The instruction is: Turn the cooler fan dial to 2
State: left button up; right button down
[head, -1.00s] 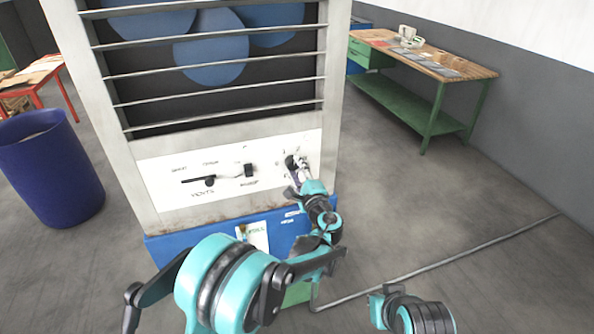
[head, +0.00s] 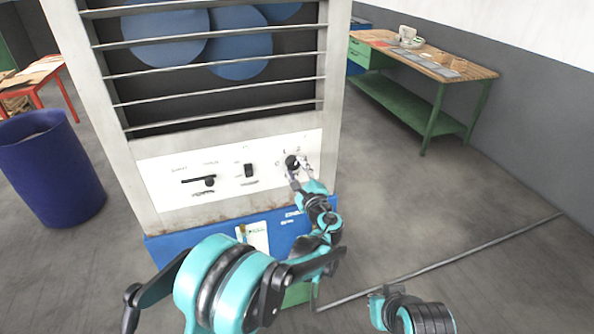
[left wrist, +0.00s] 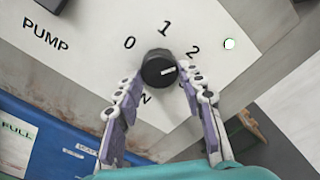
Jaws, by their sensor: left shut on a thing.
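The cooler's fan dial (left wrist: 158,68) is a round black knob with a white mark on its face. In the left wrist view the numbers 0, 1 and 2 stand around it, and the white mark points right, toward the side of the 2. The dial also shows on the white panel in the head view (head: 292,162). My left gripper (left wrist: 157,85) has one finger on each side of the dial and is shut on it. My right gripper is not in view.
The panel (head: 225,195) also carries a black lever (head: 198,181) and a small black switch (head: 249,170). A blue bin (head: 50,175) stands at left. A workbench (head: 425,62) stands at back right, and a pipe (head: 440,262) runs along the floor.

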pick_arm(q)
jog(key=o, duration=1.2)
jog(key=shift+c, duration=0.2)
jog(key=shift+s+d, duration=0.1)
jog(key=v, duration=1.2)
